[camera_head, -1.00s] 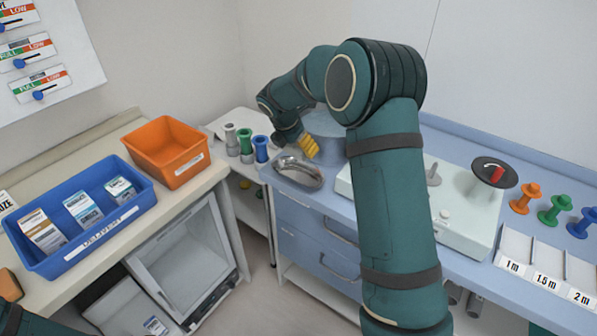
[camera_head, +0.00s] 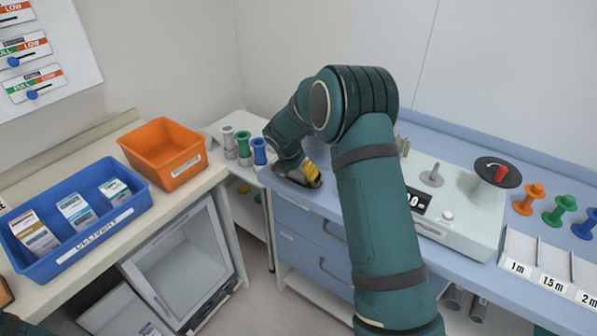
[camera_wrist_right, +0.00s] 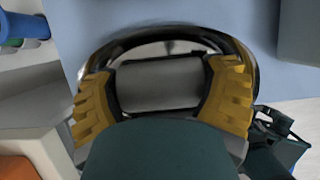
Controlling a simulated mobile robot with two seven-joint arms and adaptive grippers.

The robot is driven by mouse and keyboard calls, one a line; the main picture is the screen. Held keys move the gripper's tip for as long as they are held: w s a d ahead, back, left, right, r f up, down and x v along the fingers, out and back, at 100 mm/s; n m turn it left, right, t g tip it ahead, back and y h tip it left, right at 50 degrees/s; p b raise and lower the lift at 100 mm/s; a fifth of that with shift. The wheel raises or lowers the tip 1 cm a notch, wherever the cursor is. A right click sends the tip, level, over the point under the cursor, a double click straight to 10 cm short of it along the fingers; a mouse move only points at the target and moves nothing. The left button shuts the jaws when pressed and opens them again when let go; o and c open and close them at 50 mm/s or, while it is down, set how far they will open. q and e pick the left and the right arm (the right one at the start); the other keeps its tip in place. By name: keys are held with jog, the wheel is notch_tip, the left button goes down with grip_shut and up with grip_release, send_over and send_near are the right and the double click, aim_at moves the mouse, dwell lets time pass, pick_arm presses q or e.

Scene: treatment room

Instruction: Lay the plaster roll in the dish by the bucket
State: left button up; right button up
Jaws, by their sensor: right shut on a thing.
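The plaster roll (camera_wrist_right: 158,82) is a pale grey cylinder in the right wrist view. My right gripper (camera_wrist_right: 160,88) is shut on it, with a yellow finger at each end. The shiny metal dish (camera_wrist_right: 172,32) shows behind and around the roll, so the roll is over or inside its rim; I cannot tell whether it touches the bottom. In the head view my right gripper (camera_head: 311,172) is at the dish (camera_head: 318,184), covering most of it, and the roll is hidden. The bucket is hidden behind my right arm in the head view. My left gripper does not show clearly.
A white scale (camera_head: 470,215) stands right of my arm, with coloured spools beyond. Grey, green and blue spools (camera_head: 259,152) stand left of the dish. An orange bin (camera_head: 165,150) and a blue delivery tray (camera_head: 95,240) sit on the left counter.

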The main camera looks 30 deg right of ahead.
jog(key=o, duration=1.1)
jog(key=shift+c, duration=0.2)
